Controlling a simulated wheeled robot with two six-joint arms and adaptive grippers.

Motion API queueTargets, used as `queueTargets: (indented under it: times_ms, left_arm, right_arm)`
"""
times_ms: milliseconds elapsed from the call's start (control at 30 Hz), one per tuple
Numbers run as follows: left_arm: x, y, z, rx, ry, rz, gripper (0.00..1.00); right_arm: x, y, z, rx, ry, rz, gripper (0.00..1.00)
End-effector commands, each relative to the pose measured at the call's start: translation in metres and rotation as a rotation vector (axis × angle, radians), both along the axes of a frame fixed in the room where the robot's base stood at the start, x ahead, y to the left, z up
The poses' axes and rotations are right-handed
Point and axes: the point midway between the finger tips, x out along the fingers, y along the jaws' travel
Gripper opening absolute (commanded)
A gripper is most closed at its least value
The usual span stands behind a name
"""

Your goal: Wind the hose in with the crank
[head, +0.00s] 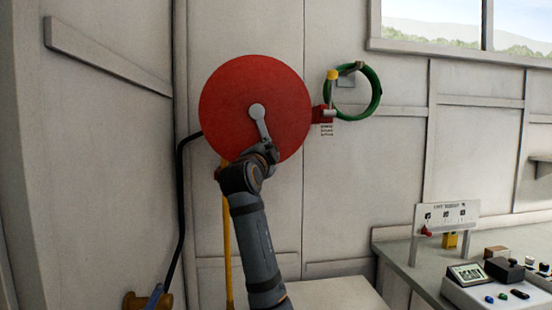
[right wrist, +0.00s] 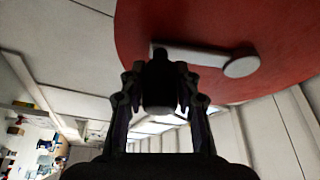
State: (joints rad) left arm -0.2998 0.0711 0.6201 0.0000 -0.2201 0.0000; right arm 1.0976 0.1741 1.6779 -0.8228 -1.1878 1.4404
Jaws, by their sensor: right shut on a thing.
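A large red disc-shaped hose reel (head: 225,95) is mounted on the back wall. Its light grey crank (head: 262,122) runs from the central hub down and slightly right in the head view. My right gripper (head: 264,152) is at the crank's outer end. In the right wrist view, the crank arm (right wrist: 200,55) crosses the red disc (right wrist: 205,20), and my right gripper (right wrist: 160,95) is shut on the dark crank handle (right wrist: 158,80). A black hose (head: 181,190) leaves the reel's left side and hangs down the wall. My left gripper is not in view.
A green hose coil (head: 376,98) hangs right of the reel near a red valve fitting (head: 322,114). A yellow pole (head: 228,265) stands below the reel. A brass-coloured round part (head: 131,301) is at lower left. A bench (head: 395,250) with a control box (head: 490,292) is at right.

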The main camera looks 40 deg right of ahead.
Motion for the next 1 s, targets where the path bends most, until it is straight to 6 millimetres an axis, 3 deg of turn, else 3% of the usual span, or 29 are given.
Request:
queueTargets:
  times_ms: [67, 500, 1000]
  left_arm:
    - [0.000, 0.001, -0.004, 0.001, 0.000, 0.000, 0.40]
    - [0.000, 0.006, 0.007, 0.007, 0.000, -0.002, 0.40]
    - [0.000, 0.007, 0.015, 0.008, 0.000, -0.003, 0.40]
  right_arm:
    - [0.007, 0.009, -0.007, 0.069, -0.028, 0.006, 0.00]
    - [0.027, 0.042, -0.005, 0.367, -0.211, 0.005, 0.00]
    - [0.035, 0.056, 0.000, 0.499, -0.297, 0.007, 0.00]
